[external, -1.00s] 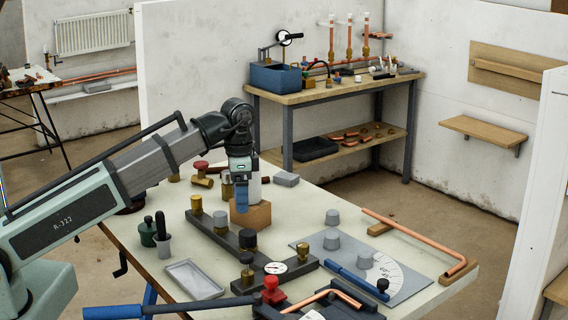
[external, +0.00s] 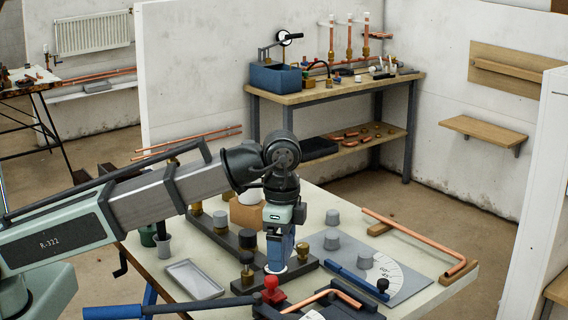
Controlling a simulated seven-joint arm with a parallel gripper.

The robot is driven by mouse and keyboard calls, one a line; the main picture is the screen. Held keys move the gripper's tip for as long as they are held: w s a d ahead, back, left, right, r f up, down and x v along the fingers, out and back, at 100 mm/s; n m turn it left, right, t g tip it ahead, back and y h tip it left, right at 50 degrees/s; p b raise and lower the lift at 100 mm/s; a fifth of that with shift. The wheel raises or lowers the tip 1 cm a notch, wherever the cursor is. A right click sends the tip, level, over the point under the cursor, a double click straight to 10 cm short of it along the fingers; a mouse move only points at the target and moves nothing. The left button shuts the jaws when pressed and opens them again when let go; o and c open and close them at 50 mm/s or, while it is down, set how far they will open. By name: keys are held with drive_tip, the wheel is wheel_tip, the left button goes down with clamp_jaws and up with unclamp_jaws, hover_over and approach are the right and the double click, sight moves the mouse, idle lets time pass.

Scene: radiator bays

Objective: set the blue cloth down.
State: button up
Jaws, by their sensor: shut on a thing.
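My gripper (external: 280,226) points down over the work table (external: 215,260), above the right part of a dark bar fixture. It is shut on the blue cloth (external: 280,249), which hangs as a narrow strip below the fingers. The fingertips are small and partly hidden by the cloth.
The fixture (external: 216,236) carries brass and black knobs. A grey plate (external: 395,275) with grey weights and a blue bar lies to the right. A grey tray (external: 194,279), a red-knobbed clamp (external: 270,290) and a copper pipe (external: 420,238) are around. Bare tabletop is scarce.

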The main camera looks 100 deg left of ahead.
drive_tip(key=w+d+m, duration=0.1)
drive_tip(key=w+d, duration=0.1)
drive_tip(key=w, duration=0.3)
drive_tip(key=m, duration=0.6)
hover_over(410, 280)
wheel_tip(410, 280, down, 4)
drive_tip(key=shift+f, duration=4.5)
drive_tip(key=shift+f, duration=0.1)
drive_tip(key=o, duration=0.8)
wheel_tip(410, 280, up, 12)
drive_tip(key=shift+r, duration=0.1)
